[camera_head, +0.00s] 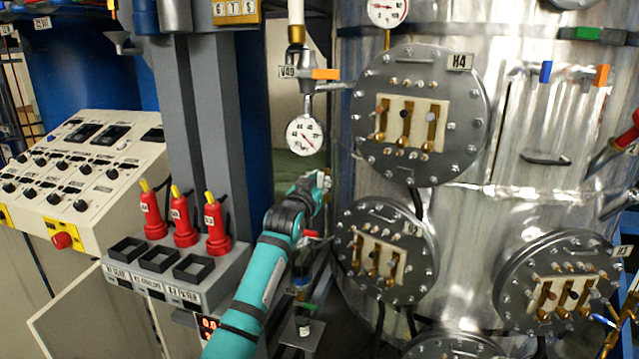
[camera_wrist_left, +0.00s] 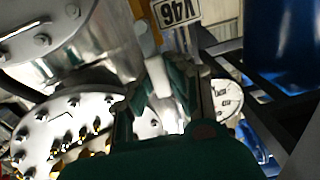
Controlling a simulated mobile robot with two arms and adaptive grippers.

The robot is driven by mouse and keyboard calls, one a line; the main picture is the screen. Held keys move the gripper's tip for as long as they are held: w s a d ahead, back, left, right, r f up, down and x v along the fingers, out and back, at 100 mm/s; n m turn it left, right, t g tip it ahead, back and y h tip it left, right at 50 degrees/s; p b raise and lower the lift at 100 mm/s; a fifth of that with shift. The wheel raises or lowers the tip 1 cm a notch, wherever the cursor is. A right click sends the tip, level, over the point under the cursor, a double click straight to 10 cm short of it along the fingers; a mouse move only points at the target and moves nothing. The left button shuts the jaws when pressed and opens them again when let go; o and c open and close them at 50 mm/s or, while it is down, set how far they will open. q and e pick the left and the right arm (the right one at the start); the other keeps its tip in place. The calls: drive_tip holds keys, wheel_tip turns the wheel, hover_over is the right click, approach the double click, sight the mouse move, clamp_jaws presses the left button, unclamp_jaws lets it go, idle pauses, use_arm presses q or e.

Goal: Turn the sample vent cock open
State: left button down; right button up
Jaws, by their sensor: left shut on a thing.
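My left gripper (camera_head: 319,182) is at the end of the teal arm, below a white dial gauge (camera_head: 304,135) and left of the metal vessel. In the left wrist view its two dark green fingers (camera_wrist_left: 160,98) are closed around a pale valve part (camera_wrist_left: 158,78). A tag that seems to read V46 (camera_wrist_left: 176,11) and an orange-tan piece (camera_wrist_left: 138,9) are just beyond it. In the head view, a valve with an orange handle (camera_head: 325,74) and a tag (camera_head: 288,72) is above the gauge. I cannot tell which part is the sample vent cock. My right gripper is out of view.
The metal vessel (camera_head: 460,210) with round bolted flanges (camera_head: 420,115) stands close on the right. A grey column (camera_head: 207,110) and a ledge with red plugs (camera_head: 184,226) stand to the left. A small red handle (camera_head: 312,234) is close beside my arm.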

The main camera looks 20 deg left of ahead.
use_arm(q)
drive_tip(key=c, duration=1.5)
unclamp_jaws()
drive_tip(key=shift+f, duration=0.25)
drive_tip(key=shift+o, duration=1.3)
drive_tip(key=shift+r, duration=0.15)
drive_tip(key=shift+s, duration=0.1)
drive_tip(key=s, duration=1.2)
drive_tip(key=shift+a, duration=0.2)
drive_tip(key=shift+w, duration=0.1)
